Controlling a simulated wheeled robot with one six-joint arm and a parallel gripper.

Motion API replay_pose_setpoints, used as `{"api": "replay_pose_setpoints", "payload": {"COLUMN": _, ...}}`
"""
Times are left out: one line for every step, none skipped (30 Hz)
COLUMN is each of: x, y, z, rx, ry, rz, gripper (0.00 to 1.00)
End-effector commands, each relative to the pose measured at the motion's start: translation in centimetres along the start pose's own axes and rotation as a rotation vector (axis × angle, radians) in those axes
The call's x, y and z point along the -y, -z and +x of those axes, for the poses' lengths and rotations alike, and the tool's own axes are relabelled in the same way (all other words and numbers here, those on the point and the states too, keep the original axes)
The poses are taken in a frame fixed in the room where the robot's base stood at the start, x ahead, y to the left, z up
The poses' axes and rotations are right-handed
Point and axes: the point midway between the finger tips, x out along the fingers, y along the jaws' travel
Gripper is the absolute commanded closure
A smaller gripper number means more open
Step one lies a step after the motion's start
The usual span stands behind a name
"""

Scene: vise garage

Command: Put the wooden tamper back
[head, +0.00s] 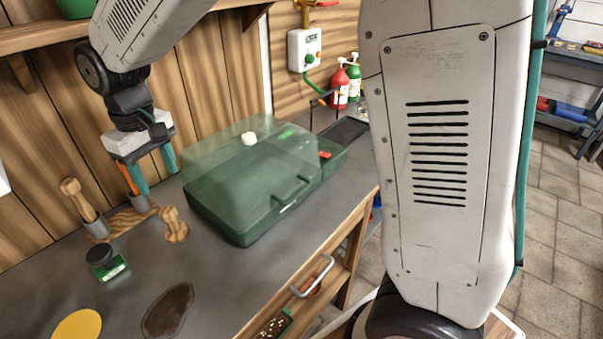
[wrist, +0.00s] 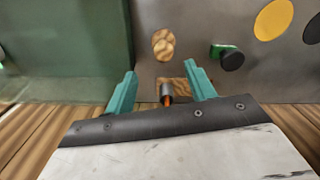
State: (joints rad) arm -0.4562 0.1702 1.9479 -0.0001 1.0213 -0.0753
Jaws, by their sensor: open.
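A wooden tamper (head: 173,222) with a rounded knob stands on the grey bench, just right of a wooden holder board (head: 128,220). It also shows in the wrist view (wrist: 163,44), beyond my fingertips. A similar wooden tool (head: 70,188) leans in the metal cup (head: 97,228) at the board's left. My gripper (head: 154,190) is above the board's right-hand cup (head: 141,203), its teal fingers apart. An orange shaft (wrist: 166,101) shows between the fingers near that cup; whether they touch it is unclear. The tamper is clear of my fingers.
A green toolbox (head: 235,205) with a translucent lid stands close right of the tamper. A black and green stamp-like item (head: 108,266), a yellow disc (head: 78,325) and a dark stain (head: 168,308) lie toward the front. A plank wall (head: 200,80) rises behind the bench.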

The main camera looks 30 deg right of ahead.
Motion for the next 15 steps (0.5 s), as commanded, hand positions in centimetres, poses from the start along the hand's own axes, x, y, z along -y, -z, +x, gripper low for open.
{"api": "replay_pose_setpoints", "payload": {"x": -0.7, "y": -1.0, "z": -0.9, "rx": -0.009, "ry": -0.001, "rz": 0.018, "gripper": 0.45}}
{"api": "replay_pose_setpoints", "payload": {"x": -1.2, "y": -1.9, "z": -1.5, "rx": -0.013, "ry": -0.001, "rz": 0.031, "gripper": 0.45}}
{"api": "replay_pose_setpoints", "payload": {"x": -1.9, "y": -3.2, "z": -2.4, "rx": -0.019, "ry": -0.002, "rz": 0.053, "gripper": 0.45}}
{"api": "replay_pose_setpoints", "payload": {"x": -2.6, "y": -4.5, "z": -3.1, "rx": -0.023, "ry": -0.003, "rz": 0.073, "gripper": 0.45}}
{"api": "replay_pose_setpoints", "payload": {"x": -3.2, "y": -5.9, "z": -3.8, "rx": -0.027, "ry": -0.004, "rz": 0.094, "gripper": 0.45}}
{"api": "replay_pose_setpoints", "payload": {"x": -4.0, "y": -7.9, "z": -4.7, "rx": -0.035, "ry": -0.005, "rz": 0.125, "gripper": 0.45}}
{"api": "replay_pose_setpoints", "payload": {"x": -4.5, "y": -9.5, "z": -5.3, "rx": -0.04, "ry": -0.006, "rz": 0.149, "gripper": 0.45}}
{"api": "replay_pose_setpoints", "payload": {"x": -5.0, "y": -11.2, "z": -5.8, "rx": -0.044, "ry": -0.007, "rz": 0.172, "gripper": 0.45}}
{"api": "replay_pose_setpoints", "payload": {"x": -5.6, "y": -13.3, "z": -6.5, "rx": -0.051, "ry": -0.009, "rz": 0.203, "gripper": 0.45}}
{"api": "replay_pose_setpoints", "payload": {"x": -6.0, "y": -14.9, "z": -6.8, "rx": -0.055, "ry": -0.01, "rz": 0.227, "gripper": 0.45}}
{"api": "replay_pose_setpoints", "payload": {"x": -6.2, "y": -16.6, "z": -7.2, "rx": -0.059, "ry": -0.012, "rz": 0.25, "gripper": 0.45}}
{"api": "replay_pose_setpoints", "payload": {"x": -6.5, "y": -18.7, "z": -7.4, "rx": -0.065, "ry": -0.014, "rz": 0.283, "gripper": 0.45}}
{"api": "replay_pose_setpoints", "payload": {"x": -6.7, "y": -20.3, "z": -7.6, "rx": -0.071, "ry": -0.016, "rz": 0.307, "gripper": 0.45}}
{"api": "replay_pose_setpoints", "payload": {"x": -6.8, "y": -21.9, "z": -7.7, "rx": -0.074, "ry": -0.017, "rz": 0.33, "gripper": 0.45}}
{"api": "replay_pose_setpoints", "payload": {"x": -6.8, "y": -23.9, "z": -7.7, "rx": -0.081, "ry": -0.02, "rz": 0.361, "gripper": 0.45}}
